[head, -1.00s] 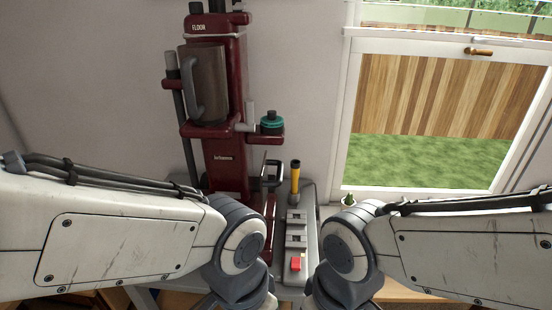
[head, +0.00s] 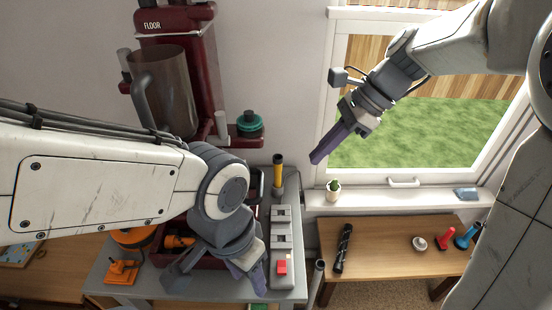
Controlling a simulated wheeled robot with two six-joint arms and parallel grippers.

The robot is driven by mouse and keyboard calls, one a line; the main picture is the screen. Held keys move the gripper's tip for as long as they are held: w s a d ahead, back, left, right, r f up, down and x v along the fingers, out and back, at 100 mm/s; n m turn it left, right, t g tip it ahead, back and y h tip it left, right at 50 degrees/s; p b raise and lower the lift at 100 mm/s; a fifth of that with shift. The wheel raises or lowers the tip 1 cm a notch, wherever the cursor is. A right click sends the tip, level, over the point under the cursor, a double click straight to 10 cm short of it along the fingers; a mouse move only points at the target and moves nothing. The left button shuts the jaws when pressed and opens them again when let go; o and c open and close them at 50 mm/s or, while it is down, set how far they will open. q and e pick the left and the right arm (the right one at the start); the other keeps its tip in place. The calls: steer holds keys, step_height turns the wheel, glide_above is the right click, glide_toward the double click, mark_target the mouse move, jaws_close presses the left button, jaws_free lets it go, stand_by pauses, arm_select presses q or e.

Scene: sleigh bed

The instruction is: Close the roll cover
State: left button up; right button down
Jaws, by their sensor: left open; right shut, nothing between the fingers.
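I cannot make out for certain which thing is the roll cover.
The grey workbench (head: 108,290) carries a red case, an orange tool (head: 122,270) and a strip with a red switch (head: 282,266). A dark red machine (head: 195,55) stands behind. A wooden table (head: 380,255) holds small items. A potted cactus (head: 333,190) stands on the sill.

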arm_select(q)
steer(key=shift+r+p, duration=0.8)
steer(key=shift+r, duration=0.15)
arm_select(e)
steer(key=a+f+m, duration=0.1)
steer(key=a+f, duration=0.7)
steer(key=a, duration=0.1)
steer(key=shift+w+f, duration=0.2)
steer(key=shift+w, duration=0.15)
